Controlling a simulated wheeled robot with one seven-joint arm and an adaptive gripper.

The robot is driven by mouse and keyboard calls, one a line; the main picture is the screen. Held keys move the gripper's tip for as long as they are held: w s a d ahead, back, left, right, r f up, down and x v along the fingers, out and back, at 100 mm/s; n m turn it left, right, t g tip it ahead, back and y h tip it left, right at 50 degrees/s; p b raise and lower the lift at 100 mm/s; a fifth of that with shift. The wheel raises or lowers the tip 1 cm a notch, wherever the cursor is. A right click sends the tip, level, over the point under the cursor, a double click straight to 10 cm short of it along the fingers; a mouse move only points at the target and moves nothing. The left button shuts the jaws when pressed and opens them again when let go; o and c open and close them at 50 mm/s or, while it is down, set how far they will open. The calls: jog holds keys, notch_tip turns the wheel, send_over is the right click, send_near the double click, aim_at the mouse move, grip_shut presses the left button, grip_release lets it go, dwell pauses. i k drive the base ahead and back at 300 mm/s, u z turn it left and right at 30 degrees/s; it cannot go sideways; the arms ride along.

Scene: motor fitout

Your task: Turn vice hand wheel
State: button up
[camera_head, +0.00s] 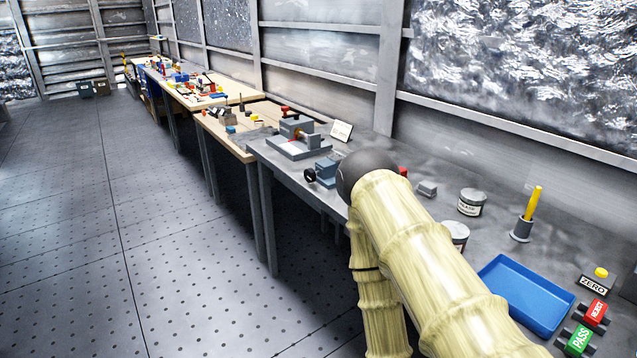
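A small blue-grey vice (327,170) sits at the front edge of the grey bench, just left of my arm's dark rounded joint. A dark round hand wheel (310,175) is on its left side, facing the aisle. The wheel is small in view and its angle cannot be read. My arm's pale yellow links come up from the lower right and cover part of the bench. My gripper does not show.
The grey bench (425,213) holds a grey fixture (292,147) behind the vice, a labelled tin (471,202), a yellow rod in a holder (532,203), a blue tray (525,294) and red REJECT (596,312) and green PASS (579,340) blocks. The floor aisle (150,220) is clear.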

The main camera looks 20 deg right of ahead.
aim_at(309, 174)
jog(key=z, duration=0.05)
jog(key=k, duration=0.45)
jog(key=u, duration=0.9)
jog(key=i, duration=1.5)
jog(key=z, duration=0.65)
